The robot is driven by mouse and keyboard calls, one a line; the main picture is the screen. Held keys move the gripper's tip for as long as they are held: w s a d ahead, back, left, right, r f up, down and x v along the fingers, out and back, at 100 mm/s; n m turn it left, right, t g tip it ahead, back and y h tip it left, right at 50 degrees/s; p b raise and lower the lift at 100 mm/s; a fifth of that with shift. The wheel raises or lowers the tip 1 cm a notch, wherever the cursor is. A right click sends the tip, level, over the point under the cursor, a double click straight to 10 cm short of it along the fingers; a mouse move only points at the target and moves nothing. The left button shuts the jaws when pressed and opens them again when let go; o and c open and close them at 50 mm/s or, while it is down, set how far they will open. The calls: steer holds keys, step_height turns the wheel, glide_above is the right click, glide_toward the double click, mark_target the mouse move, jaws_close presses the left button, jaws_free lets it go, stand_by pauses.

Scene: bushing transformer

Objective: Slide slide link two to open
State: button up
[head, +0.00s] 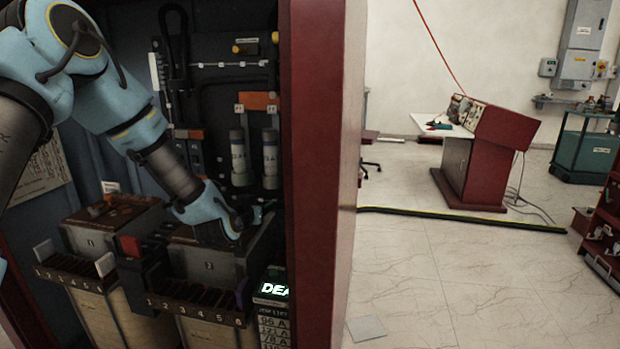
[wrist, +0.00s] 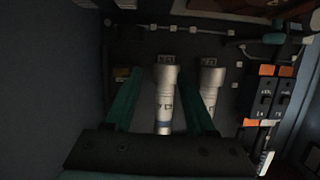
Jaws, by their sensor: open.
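Two box-shaped units marked 1 and 2 stand in the cabinet in the head view. Unit 2 (head: 210,264) has a slotted strip numbered 1 to 6 along its front. In the wrist view my gripper (wrist: 161,85) is open, with nothing held; a grey cylinder (wrist: 165,100) shows between the fingers, farther back. The purple tab is not seen there.
A red-topped black block (head: 130,246) stands between the units. A lit display (head: 272,290) is right of unit 2. The red cabinet wall (head: 320,180) bounds the right side. Open floor (head: 440,280) lies beyond.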

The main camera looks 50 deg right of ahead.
steer(key=s+d+r+t+h, duration=0.2)
steer(key=s+d+h, duration=0.1)
steer(key=s+d, duration=0.4)
steer(key=p+x, duration=0.4)
steer(key=x, duration=0.8)
steer(key=shift+f, duration=0.3)
steer(key=shift+c, duration=0.2)
jaws_close()
stand_by(0.4)
